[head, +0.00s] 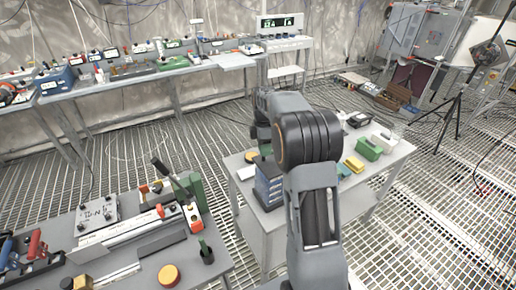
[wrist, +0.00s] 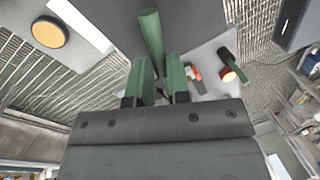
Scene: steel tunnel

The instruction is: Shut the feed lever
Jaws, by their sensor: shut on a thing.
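A dark green lever (head: 165,172) stands tilted on the device at the right end of the left bench (head: 150,255); I cannot tell for certain that it is the feed lever. In the wrist view, my gripper (wrist: 157,66) has two green-faced fingers closed about a green rod (wrist: 150,35), which runs up and away from between them. What the rod belongs to is not clear.
A side table (head: 262,225) bears a blue block (head: 268,185), a green box (head: 369,149) and a yellow block (head: 354,164). An orange disc (head: 169,275) and a black cup (head: 206,255) are on the left bench. Grating floor lies open between the benches.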

